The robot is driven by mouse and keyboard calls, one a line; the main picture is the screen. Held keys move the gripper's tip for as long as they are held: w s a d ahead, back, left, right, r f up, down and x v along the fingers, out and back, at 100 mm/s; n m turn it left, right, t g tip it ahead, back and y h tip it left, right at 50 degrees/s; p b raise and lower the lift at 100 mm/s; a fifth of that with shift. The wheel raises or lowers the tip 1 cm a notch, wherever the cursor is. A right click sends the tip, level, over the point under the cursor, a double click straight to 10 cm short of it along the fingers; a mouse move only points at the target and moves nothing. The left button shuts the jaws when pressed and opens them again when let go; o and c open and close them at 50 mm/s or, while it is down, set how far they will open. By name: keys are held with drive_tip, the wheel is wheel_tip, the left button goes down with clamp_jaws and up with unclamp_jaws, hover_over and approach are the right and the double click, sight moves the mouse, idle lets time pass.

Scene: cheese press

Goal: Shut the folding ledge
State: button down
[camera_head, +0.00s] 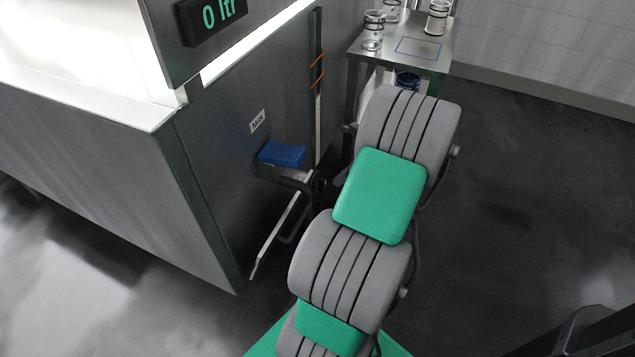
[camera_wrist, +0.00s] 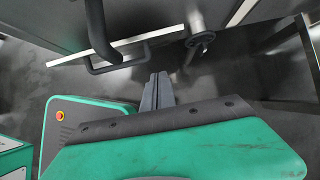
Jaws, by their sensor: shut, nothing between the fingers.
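The folding ledge (camera_head: 277,233) shows in the head view as a narrow pale strip low on the grey machine's side, below a blue tap handle (camera_head: 282,153). A dark bent bar sits beside it. In the wrist view a long bright edge (camera_wrist: 165,34), apparently the ledge's, crosses the top, with a dark looped bar (camera_wrist: 120,65) against it. How far the ledge is folded out is hard to tell. My gripper (camera_wrist: 158,78) is shut and empty, its fingertips just below that edge and apart from it as far as I see. My arm hides it in the head view.
The large machine's vat (camera_head: 75,85) fills the left. A small metal table (camera_head: 400,60) with several jars (camera_head: 437,18) stands at the back. A round metal fitting (camera_wrist: 201,42) is right of my fingers. Open floor (camera_head: 530,190) lies to the right.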

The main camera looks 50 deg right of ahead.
drive_tip(key=w+a+f+b, duration=0.3)
drive_tip(key=w+f, duration=0.3)
drive_tip(key=w, duration=0.2)
drive_tip(key=shift+f+b, duration=0.15)
drive_tip(key=shift+b, duration=0.55)
drive_tip(key=shift+w, duration=0.1)
